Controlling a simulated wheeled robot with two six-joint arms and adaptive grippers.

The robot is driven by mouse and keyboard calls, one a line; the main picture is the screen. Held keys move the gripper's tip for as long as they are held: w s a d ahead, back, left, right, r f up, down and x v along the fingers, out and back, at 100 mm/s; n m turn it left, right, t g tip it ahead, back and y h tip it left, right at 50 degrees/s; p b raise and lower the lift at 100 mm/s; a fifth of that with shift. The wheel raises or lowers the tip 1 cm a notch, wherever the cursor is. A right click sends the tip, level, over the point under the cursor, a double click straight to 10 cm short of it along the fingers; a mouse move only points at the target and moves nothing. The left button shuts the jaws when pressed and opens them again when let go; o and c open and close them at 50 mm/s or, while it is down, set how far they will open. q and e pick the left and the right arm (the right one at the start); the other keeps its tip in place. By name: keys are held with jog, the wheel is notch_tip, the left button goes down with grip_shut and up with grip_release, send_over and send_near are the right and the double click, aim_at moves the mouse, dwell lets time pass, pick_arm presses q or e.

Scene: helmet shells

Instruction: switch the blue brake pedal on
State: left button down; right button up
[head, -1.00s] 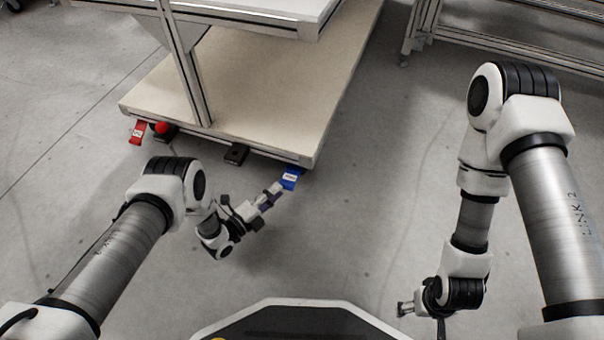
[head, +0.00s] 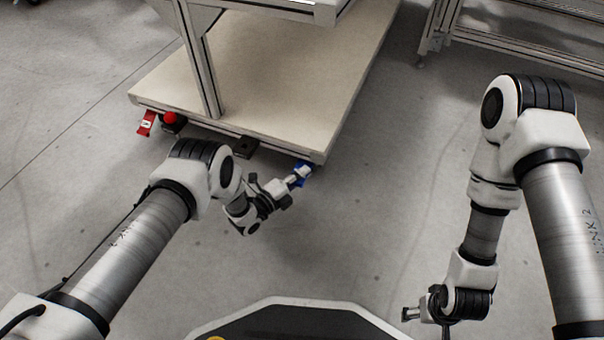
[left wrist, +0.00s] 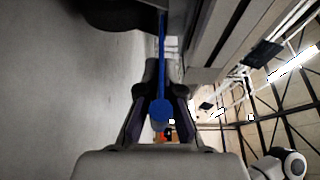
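The blue brake pedal (head: 302,180) juts from the front right corner of the cart's base in the head view. My left gripper (head: 299,176) is right at it and partly covers it. In the left wrist view, a thin blue bar (left wrist: 162,45) with a rounded blue end (left wrist: 160,109) lies in line with the fingers of my left gripper (left wrist: 160,90). Whether the fingers touch it or are closed on it cannot be told. My right gripper (head: 408,314) hangs low at the lower right, away from the cart; its fingers are too small to judge.
The cart's pale base (head: 270,95) carries a metal upright (head: 200,65). A red pedal (head: 146,123) and a red knob (head: 169,118) are at its front left, and a dark pedal (head: 245,147) is between. A metal rack (head: 500,40) stands at the back right. The floor right of the cart is clear.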

pick_arm(q)
jog(key=shift+f, duration=0.1)
jog(key=shift+f+m+t+h, duration=0.5)
jog(key=shift+m+t+h, duration=0.1)
jog(key=shift+t+h, duration=0.35)
jog(key=c, duration=1.4)
grip_release()
jog(key=shift+o, duration=0.2)
